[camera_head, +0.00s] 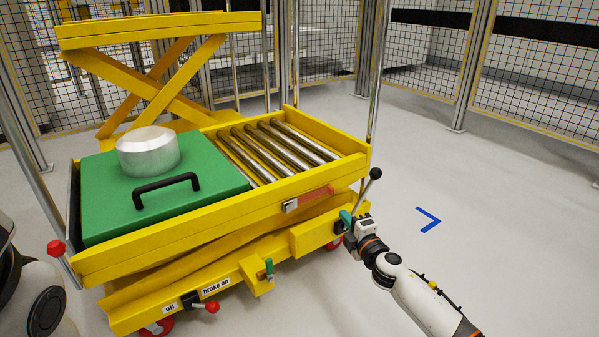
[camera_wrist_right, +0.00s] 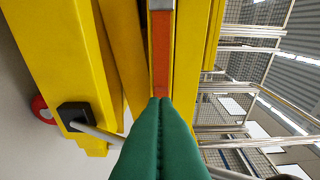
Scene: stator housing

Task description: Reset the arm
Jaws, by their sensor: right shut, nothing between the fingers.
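My right arm (camera_head: 418,297) comes in from the lower right of the head view. My right gripper (camera_head: 346,217) has green fingers and is at the right front corner of the yellow cart, close to its lower frame. In the right wrist view the green fingers (camera_wrist_right: 160,101) are pressed together with nothing between them. An orange-red strip (camera_wrist_right: 160,60) on the cart lies straight beyond the fingertips; whether they touch it I cannot tell. Only a white and black part (camera_head: 35,295) of my left arm shows at the lower left; its gripper is not in view.
The yellow cart (camera_head: 190,240) carries a green box (camera_head: 100,200) with a black handle, a silver cylinder (camera_head: 148,150) and steel rollers (camera_head: 275,150). A black-knobbed lever (camera_head: 375,174) rises beside my right gripper. Red-knobbed levers are at the cart's front.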

